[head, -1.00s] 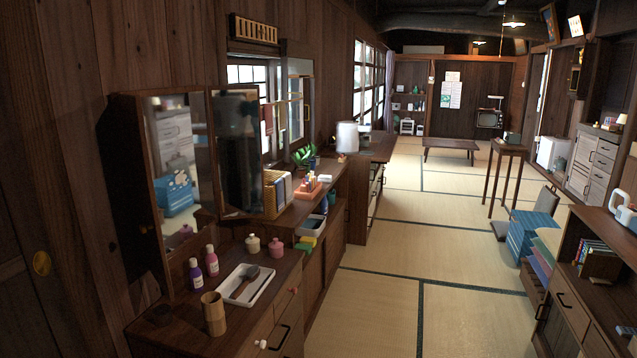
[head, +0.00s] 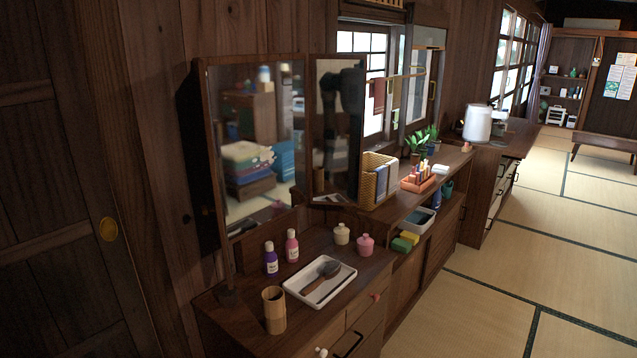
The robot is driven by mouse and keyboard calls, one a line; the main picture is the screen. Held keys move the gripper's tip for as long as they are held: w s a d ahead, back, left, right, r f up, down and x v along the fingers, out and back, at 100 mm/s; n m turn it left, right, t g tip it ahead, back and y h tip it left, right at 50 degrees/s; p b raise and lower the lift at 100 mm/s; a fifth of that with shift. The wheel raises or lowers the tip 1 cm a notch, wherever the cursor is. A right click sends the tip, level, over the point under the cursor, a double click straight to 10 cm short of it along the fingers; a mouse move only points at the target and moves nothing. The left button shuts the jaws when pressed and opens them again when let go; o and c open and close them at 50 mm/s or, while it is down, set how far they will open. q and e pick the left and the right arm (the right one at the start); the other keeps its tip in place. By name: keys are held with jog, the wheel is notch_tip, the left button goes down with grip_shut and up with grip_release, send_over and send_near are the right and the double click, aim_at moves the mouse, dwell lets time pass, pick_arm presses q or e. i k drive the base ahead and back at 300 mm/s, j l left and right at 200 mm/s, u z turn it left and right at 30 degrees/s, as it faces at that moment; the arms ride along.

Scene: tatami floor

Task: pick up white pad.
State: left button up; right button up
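A small flat white item (head: 440,169), which looks like the white pad, lies on the long wooden counter (head: 458,160) along the wall. It is just behind the orange tray (head: 418,184) of upright coloured sticks and to the right of the green potted plants (head: 424,142). It is small in the view, so its details are unclear. Neither of my grippers shows in the head view.
A dresser (head: 320,325) with folding mirrors (head: 255,190) stands nearest. It holds a white tray (head: 345,284) with a brush, a bamboo cup (head: 274,312), bottles and small jars. A woven basket (head: 379,200) stands beside the orange tray. The tatami floor (head: 480,300) at right is clear.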

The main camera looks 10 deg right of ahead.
aim_at(437, 169)
jog(key=i+l, duration=0.2)
jog(key=l, duration=0.2)
jog(key=i+l+u, duration=0.15)
jog(key=l, duration=0.25)
jog(key=i+l, duration=0.3)
jog(key=l, duration=0.15)
jog(key=i+l+u, duration=0.15)
jog(key=l, duration=0.25)
jog(key=i+l, duration=0.25)
jog(key=l, duration=0.2)
jog(key=i+l+u, duration=0.15)
jog(key=l, duration=0.3)
jog(key=i+l, duration=0.15)
jog(key=l, duration=0.3)
jog(key=i+l+u, duration=0.1)
jog(key=l, duration=0.35)
jog(key=i+l, duration=0.25)
jog(key=i+l+u, duration=0.1)
jog(key=l, duration=0.4)
jog(key=i+l, duration=0.35)
